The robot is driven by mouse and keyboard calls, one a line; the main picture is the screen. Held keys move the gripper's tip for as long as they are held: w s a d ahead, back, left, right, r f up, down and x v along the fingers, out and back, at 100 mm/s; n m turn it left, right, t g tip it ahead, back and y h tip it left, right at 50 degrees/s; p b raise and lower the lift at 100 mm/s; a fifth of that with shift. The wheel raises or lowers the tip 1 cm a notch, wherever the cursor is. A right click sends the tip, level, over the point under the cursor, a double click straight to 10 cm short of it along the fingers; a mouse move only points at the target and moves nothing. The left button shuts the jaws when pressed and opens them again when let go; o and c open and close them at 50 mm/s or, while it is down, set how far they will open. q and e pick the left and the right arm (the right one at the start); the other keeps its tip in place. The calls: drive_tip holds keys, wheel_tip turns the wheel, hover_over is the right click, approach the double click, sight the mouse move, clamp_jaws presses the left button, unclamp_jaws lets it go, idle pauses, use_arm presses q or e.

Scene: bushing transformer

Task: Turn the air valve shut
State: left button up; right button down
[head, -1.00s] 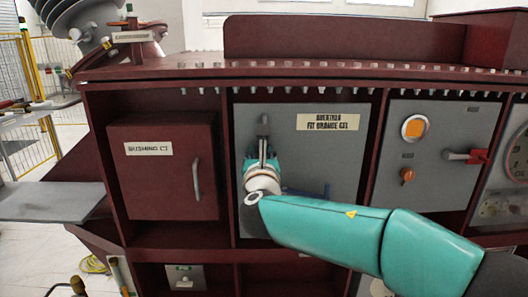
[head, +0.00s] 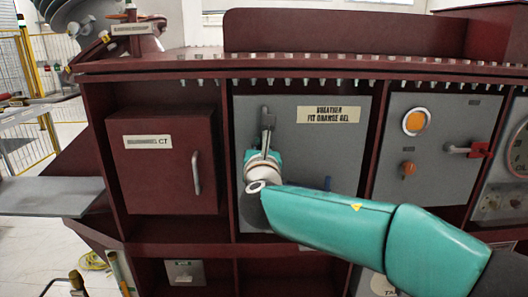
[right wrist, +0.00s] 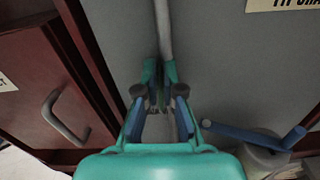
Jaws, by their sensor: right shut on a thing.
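My right gripper (head: 265,148) is in front of the grey breather panel (head: 345,150). In the right wrist view its fingertips (right wrist: 161,78) are closed around a small part at the lower end of a vertical grey pipe (right wrist: 164,28). The fingers hide most of that part, so I cannot tell for sure that it is the air valve. The upper pipe (head: 265,115) shows above the gripper in the head view. A blue bent bar (right wrist: 245,134) lies to the right of the fingers, apart from them. My left gripper is out of view.
A dark red cabinet door (head: 155,185) with a grey handle (head: 196,173) is to the left. To the right, another panel carries an orange round light (head: 415,122), an orange knob (head: 408,168) and a red lever (head: 480,149). My right forearm covers the lower breather panel.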

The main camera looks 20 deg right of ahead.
drive_tip(key=shift+s+d+f+m+b, duration=0.1)
drive_tip(key=shift+d+f+m+b, duration=0.3)
drive_tip(key=shift+m+b, duration=2.45)
drive_tip(key=shift+s+d+f+m+b, duration=0.15)
drive_tip(key=shift+f+m+b, duration=0.4)
drive_tip(key=shift+m+b, duration=2.35)
drive_tip(key=shift+w+d+f+m+b, duration=0.1)
drive_tip(key=shift+d+f+m+b, duration=0.35)
drive_tip(key=shift+m+b, duration=2.4)
drive_tip(key=shift+a+f, duration=0.1)
drive_tip(key=shift+a, duration=0.05)
drive_tip(key=c, duration=1.3)
unclamp_jaws()
drive_tip(key=shift+s+r, duration=0.15)
drive_tip(key=shift+r, duration=0.15)
drive_tip(key=shift+s, duration=0.1)
